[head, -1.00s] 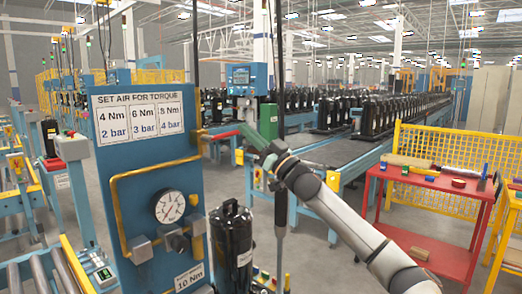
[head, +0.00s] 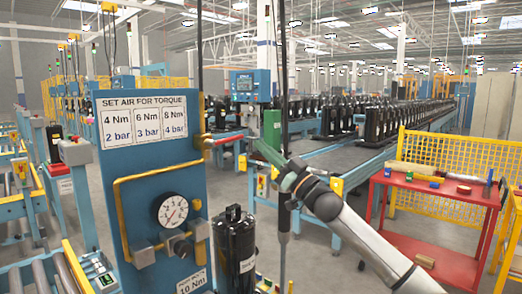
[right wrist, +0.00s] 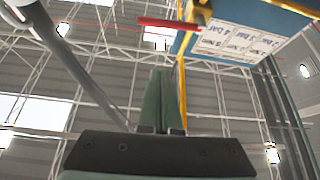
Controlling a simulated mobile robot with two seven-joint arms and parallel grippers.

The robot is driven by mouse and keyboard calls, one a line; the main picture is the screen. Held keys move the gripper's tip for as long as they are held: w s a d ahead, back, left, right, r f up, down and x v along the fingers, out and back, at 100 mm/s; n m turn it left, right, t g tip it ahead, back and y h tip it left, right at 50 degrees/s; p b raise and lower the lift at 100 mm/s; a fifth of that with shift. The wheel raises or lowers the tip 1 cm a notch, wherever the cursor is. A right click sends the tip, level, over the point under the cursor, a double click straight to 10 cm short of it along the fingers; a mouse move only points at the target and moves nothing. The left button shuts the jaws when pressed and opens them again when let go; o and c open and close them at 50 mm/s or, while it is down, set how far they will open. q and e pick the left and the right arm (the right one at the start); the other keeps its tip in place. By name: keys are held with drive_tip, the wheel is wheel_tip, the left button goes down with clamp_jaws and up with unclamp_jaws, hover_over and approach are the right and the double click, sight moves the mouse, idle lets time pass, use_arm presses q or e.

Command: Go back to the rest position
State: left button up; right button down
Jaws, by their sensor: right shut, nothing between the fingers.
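My right gripper (head: 258,145) has green fingers and reaches in from the lower right in the head view. It is shut and empty, its fingers together in the right wrist view (right wrist: 160,75). In the head view its tips appear close to the end of a red lever (head: 226,140) on the blue panel (head: 150,80). The lever also shows in the right wrist view (right wrist: 168,24), beyond the fingertips and apart from them. My left gripper is not in view.
The panel carries a pressure gauge (head: 172,210) and yellow piping. A black compressor (head: 235,245) stands beside it. A conveyor (head: 335,157) with several black units runs behind my right arm. A red table (head: 430,188) with tools stands at the right.

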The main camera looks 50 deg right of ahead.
drive_tip(key=shift+f, duration=0.1)
drive_tip(key=w+a+f+m+g+h, duration=0.1)
drive_tip(key=a+f+g+h, duration=0.15)
drive_tip(key=f, duration=0.85)
drive_tip(key=w+a+f+m+g+h, duration=0.15)
drive_tip(key=f+g, duration=0.25)
drive_tip(key=f, duration=0.8)
drive_tip(key=s+a+f+g, duration=0.3)
drive_tip(key=a+f, duration=0.1)
drive_tip(key=f, duration=0.4)
drive_tip(key=s+a+f+g, duration=0.2)
drive_tip(key=s+a+f, duration=0.15)
drive_tip(key=f, duration=0.45)
drive_tip(key=s+a+f+n+g+y, duration=0.1)
drive_tip(key=s+a+f+g+y, duration=0.15)
drive_tip(key=s+a, duration=0.5)
drive_tip(key=s+a+f+n+g+y, duration=0.15)
drive_tip(key=s+a+f+g, duration=0.25)
drive_tip(key=a, duration=0.6)
drive_tip(key=s+a+f+n+g+y, duration=0.25)
drive_tip(key=s+a, duration=0.35)
drive_tip(key=a, duration=0.3)
drive_tip(key=w+a+f+t+y+p, duration=0.1)
drive_tip(key=w+a+f+t, duration=0.3)
drive_tip(key=f, duration=0.5)
drive_tip(key=shift+w+f+m+t+p, duration=0.2)
drive_tip(key=shift+m+t+p, duration=0.25)
drive_tip(key=shift+t+p, duration=0.45)
